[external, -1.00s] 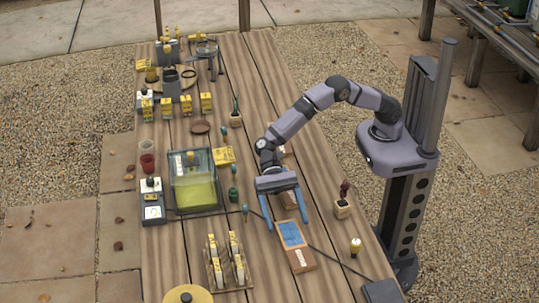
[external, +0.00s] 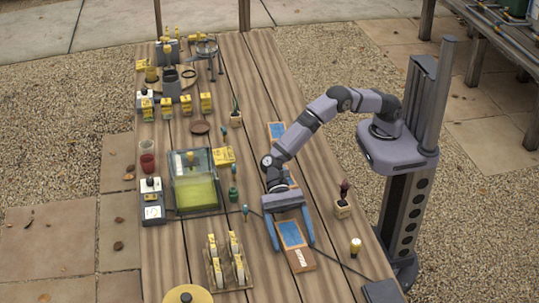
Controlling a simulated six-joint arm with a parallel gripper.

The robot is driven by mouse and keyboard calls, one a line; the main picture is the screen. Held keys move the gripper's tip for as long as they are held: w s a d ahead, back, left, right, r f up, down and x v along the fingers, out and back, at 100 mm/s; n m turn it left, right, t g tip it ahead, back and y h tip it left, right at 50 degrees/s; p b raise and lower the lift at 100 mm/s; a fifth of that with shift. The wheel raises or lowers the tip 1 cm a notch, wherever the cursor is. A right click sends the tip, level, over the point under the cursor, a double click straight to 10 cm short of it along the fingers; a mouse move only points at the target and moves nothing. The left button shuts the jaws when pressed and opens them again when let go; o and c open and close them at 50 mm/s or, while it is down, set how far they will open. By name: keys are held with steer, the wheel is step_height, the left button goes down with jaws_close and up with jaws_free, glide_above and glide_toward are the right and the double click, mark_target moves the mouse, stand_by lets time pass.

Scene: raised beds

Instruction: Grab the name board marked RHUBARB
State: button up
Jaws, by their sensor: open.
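Several wooden boards with blue panels lie in a line along the right part of the table. The nearest board (external: 303,264) has a small white label at its near end. A middle board (external: 291,183) is partly hidden by my arm, and a far board (external: 277,130) lies beyond it. The lettering is too small to read, so I cannot tell which is marked RHUBARB. My gripper (external: 293,246) is open and empty, with one blue finger on each side of the nearest board. I cannot tell whether the fingers touch it.
A small potted plant (external: 342,207) stands right of the nearest board, with a yellow-topped item (external: 355,246) closer to the viewer. A rack of yellow-marked pieces (external: 229,271) stands to the left. A clear box with yellow-green contents (external: 195,190) is farther left. A dark cable runs nearby.

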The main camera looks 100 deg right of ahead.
mark_target(292, 237)
steer(key=c, duration=1.2)
steer(key=shift+c, duration=0.2)
steer(key=shift+r, duration=0.1)
step_height(292, 237, up, 10)
